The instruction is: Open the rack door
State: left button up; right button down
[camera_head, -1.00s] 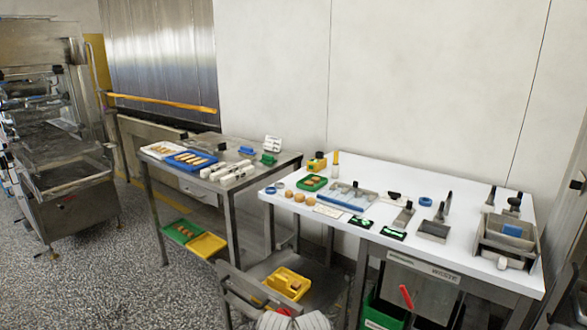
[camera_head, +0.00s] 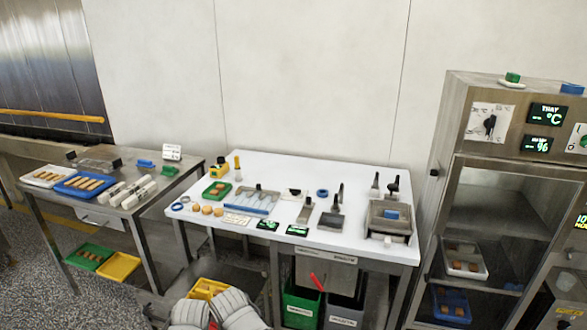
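A tall metal cabinet, which looks like the rack (camera_head: 447,125), stands at the right and is cut off by the right edge. Its front has a metal frame around a large pane or opening, which looks like the door (camera_head: 500,166). Shelves show inside, with a white tray (camera_head: 463,271) and a blue tray (camera_head: 451,318) holding brown pieces. I cannot tell whether the door is fully shut, and I cannot make out a handle clearly.
A white-topped table (camera_head: 345,180) with tools stands left of the cabinet. A metal table (camera_head: 128,222) with trays is further left. Speckled floor (camera_head: 32,270) is clear at the lower left.

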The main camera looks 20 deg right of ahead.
aim_at(576, 207)
jog(key=z, duration=2.1)
jog(key=i+j+u, duration=0.15)
jog(key=u, duration=0.15)
